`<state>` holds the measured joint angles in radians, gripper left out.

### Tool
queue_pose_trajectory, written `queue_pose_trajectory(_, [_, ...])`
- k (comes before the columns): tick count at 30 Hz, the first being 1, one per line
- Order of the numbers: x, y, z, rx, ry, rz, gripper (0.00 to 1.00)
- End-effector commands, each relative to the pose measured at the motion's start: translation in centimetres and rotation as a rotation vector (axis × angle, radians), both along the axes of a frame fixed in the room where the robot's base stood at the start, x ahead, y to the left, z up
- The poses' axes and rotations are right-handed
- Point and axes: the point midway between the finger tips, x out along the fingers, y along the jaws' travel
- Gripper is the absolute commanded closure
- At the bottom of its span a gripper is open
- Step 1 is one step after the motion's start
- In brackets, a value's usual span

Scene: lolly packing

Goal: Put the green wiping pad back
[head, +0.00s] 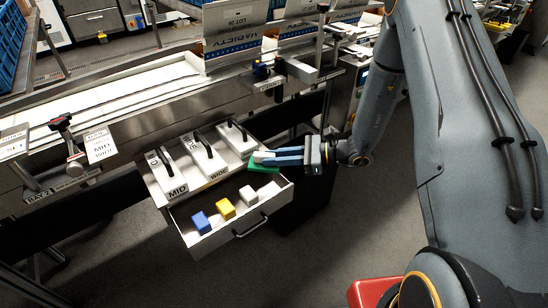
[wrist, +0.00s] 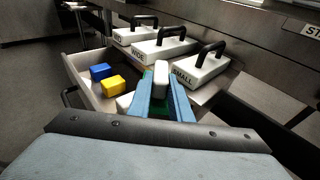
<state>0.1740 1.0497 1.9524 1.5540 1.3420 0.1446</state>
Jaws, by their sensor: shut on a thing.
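The green wiping pad (head: 265,168) has a green body with a pale block on top. My gripper (head: 277,158) is shut on it, its blue fingers reaching in from the right. The pad is above the right part of the open drawer (head: 262,229). The fingers hide most of the green body in the wrist view.
The drawer's front handle (head: 252,226) sticks out. A conveyor machine (head: 130,130) rises behind. The drawer floor right of the white pad looks clear.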

Motion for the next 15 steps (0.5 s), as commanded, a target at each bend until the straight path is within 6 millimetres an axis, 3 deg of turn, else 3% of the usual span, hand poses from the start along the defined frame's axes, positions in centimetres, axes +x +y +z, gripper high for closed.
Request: queue_pose_trajectory(15, [0.01,-0.01,-0.82,0.0,0.0,0.0,1.0])
